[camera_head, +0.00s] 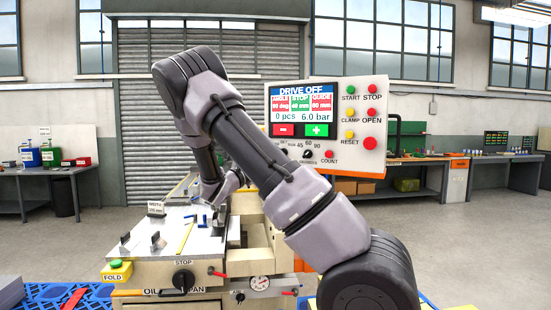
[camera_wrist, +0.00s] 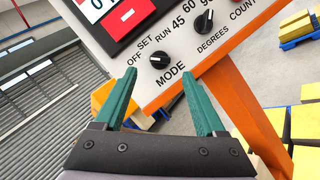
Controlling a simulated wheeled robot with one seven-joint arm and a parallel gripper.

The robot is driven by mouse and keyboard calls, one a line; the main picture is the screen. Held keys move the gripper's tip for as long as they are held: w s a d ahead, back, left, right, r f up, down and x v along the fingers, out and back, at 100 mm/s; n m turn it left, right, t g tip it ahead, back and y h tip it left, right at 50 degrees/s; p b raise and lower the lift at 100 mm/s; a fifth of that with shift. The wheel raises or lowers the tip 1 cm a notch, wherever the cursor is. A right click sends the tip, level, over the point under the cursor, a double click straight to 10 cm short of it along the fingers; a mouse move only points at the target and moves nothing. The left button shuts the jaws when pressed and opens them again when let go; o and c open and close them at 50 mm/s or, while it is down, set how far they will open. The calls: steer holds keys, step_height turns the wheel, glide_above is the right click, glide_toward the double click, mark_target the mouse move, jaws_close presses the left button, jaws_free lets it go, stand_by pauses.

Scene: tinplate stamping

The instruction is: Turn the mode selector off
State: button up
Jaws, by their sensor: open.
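The mode selector (camera_wrist: 159,59) is a black knob on the light control panel (camera_wrist: 178,78), with MODE below it and OFF, SET and RUN around its upper left. A pale mark shows on its left part, but I cannot tell surely which word it points at. My gripper (camera_wrist: 158,71) is open, its two green fingers on either side of the knob in the wrist view and their tips just below it. I cannot tell whether they touch the panel. In the head view my arm hides the mode selector on the panel (camera_head: 340,143).
The degrees knob (camera_wrist: 205,20) is close by on the right. The screen (camera_head: 301,108) reads DRIVE OFF. Buttons such as red STOP (camera_head: 372,88) line the panel's right side. An orange post (camera_wrist: 243,105) stands below the panel. A machine bed (camera_head: 185,235) lies at left.

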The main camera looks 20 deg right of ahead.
steer(key=shift+v, duration=2.15)
steer(key=s+d+f+m+g+y, duration=0.2)
steer(key=s+d+m+g+y, duration=0.25)
steer(key=s, duration=0.45)
steer(key=s+d+f+m+g+y, duration=0.2)
steer(key=s+d+m+g+y, duration=0.15)
steer(key=s+m+y, duration=0.4)
steer(key=s+a+r+m+t+y, duration=0.2)
steer(key=s+a+r+t+y, duration=0.1)
steer(key=s+a, duration=0.5)
steer(key=s+a+r+m+t+y, duration=0.3)
steer(key=s+a+r+t+y, duration=0.1)
steer(key=s+a+r+y, duration=0.2)
steer(key=s+a+r, duration=0.1)
steer(key=s+a, duration=0.1)
steer(key=shift+s+a+m+y, duration=0.3)
steer(key=shift+a, duration=0.05)
steer(key=shift+r, duration=0.1)
